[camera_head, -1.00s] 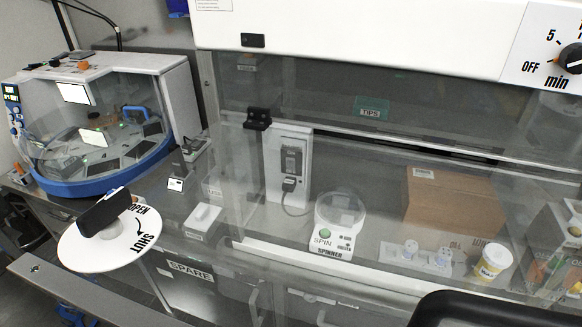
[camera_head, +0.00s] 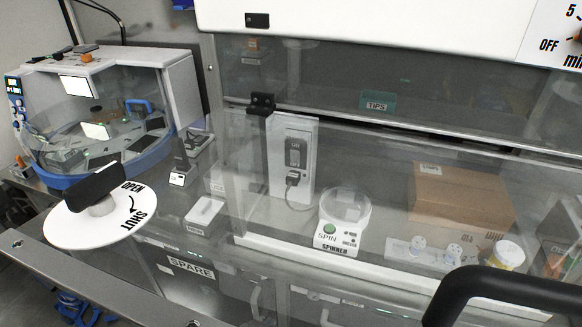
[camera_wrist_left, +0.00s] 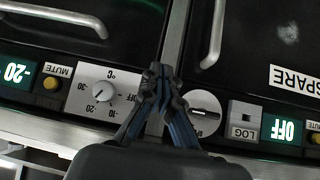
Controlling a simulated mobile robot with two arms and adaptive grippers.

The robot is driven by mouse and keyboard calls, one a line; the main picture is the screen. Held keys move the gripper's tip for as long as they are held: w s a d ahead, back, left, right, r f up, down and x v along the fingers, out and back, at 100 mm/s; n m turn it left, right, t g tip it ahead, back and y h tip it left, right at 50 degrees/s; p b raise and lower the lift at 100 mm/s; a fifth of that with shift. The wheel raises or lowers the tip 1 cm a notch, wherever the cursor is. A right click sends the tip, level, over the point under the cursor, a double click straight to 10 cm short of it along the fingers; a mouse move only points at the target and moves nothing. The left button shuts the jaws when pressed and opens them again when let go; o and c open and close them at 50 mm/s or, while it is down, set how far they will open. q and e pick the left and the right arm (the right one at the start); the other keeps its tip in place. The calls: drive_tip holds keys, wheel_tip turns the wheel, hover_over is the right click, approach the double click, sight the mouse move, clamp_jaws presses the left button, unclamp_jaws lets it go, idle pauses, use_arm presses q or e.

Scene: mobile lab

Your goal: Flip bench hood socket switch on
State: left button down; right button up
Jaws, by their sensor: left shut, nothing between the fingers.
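The bench hood socket (camera_head: 292,158) is a grey unit on an upright white panel inside the hood, behind the clear front. A dark plug with a cable sits in its lower part. The switch above the plug is too small to tell its position. My left gripper (camera_wrist_left: 160,78) shows in the left wrist view, shut and empty. It is in front of a row of control panels with a temperature dial (camera_wrist_left: 103,92) and a round white knob (camera_wrist_left: 200,112), well away from the socket. I cannot make it out in the head view. My right gripper is not in view.
In the hood stand a spinner (camera_head: 344,217), a cardboard box (camera_head: 458,203) and a yellow-white pot (camera_head: 507,255). A black post (camera_head: 262,135) stands left of the socket. A black handle on a white OPEN/SHUT disc (camera_head: 75,223) is at left. A black curved bar (camera_head: 500,283) crosses the lower right.

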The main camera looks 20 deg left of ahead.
use_arm(q)
drive_tip(key=w+r+t, duration=0.2)
drive_tip(key=w+r, duration=0.1)
drive_tip(key=r, duration=0.4)
drive_tip(key=w+r+t+b, duration=0.1)
drive_tip(key=w+r+t, duration=0.1)
drive_tip(key=w+r, duration=0.2)
drive_tip(key=w+r+t, duration=0.2)
drive_tip(key=w+r, duration=0.2)
drive_tip(key=r, duration=0.7)
drive_tip(key=shift+a+n+t, duration=0.25)
drive_tip(key=shift+n+t, duration=0.05)
wheel_tip(320, 180, up, 11)
drive_tip(key=w+a+t, duration=0.1)
drive_tip(key=w+t, duration=0.2)
drive_tip(key=t, duration=0.1)
drive_tip(key=shift+a+r+n+b, duration=0.2)
drive_tip(key=shift+a+n+b, duration=0.05)
drive_tip(key=shift+n+b, duration=0.15)
drive_tip(key=w+r+p, duration=0.1)
drive_tip(key=w, duration=0.3)
drive_tip(key=w+p, duration=0.1)
drive_tip(key=w, duration=0.4)
drive_tip(key=w+r+p, duration=0.1)
drive_tip(key=w, duration=0.3)
drive_tip(key=shift+w+d+r, duration=0.25)
drive_tip(key=shift+w+r, duration=0.05)
